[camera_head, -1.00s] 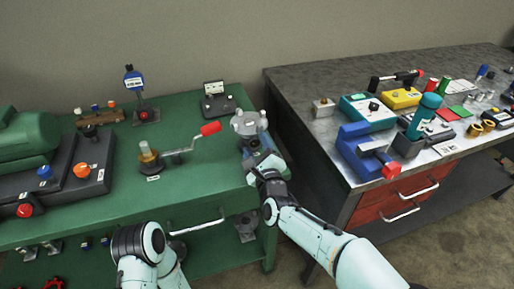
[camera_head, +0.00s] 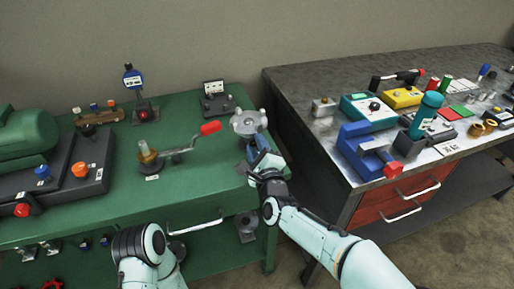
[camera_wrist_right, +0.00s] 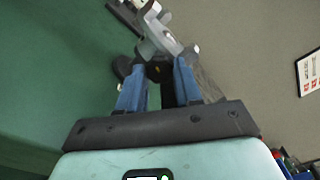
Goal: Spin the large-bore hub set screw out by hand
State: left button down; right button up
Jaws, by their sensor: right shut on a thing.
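The grey metal hub (camera_head: 248,122), with stubby arms around its head, stands at the right end of the green bench. It also shows at the top of the right wrist view (camera_wrist_right: 160,35). My right gripper (camera_head: 254,150) is at the near side of the hub, below its head. In the right wrist view its two blue fingers (camera_wrist_right: 160,77) reach toward the hub, shut on a small dark part there, which I take for the set screw. The fingers and shadow hide most of that part. My left gripper is out of view; only part of that arm shows at the bottom.
Across a gap, the grey bench holds a blue clamp (camera_head: 360,150) and several small parts.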

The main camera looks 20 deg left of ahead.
jog(key=shift+d+n, duration=0.1)
jog(key=shift+n, duration=1.8)
jog(key=n, duration=0.2)
jog(key=shift+n, duration=1.3)
jog(key=n+p, duration=0.1)
jog(key=n, duration=0.4)
jog(key=shift+r, duration=0.1)
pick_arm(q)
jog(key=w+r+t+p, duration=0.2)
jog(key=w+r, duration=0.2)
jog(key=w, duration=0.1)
pick_arm(e)
jog(key=n, duration=0.5)
jog(key=shift+n, duration=0.4)
jog(key=n, duration=0.3)
jog(key=shift+n+p, duration=0.3)
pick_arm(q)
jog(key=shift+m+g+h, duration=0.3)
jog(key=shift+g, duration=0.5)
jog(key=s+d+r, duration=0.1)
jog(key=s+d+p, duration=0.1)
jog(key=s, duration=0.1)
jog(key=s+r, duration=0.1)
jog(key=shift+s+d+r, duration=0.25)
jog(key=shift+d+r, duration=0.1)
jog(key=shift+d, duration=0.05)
pick_arm(e)
jog(key=n, duration=0.5)
jog(key=shift+n, duration=0.4)
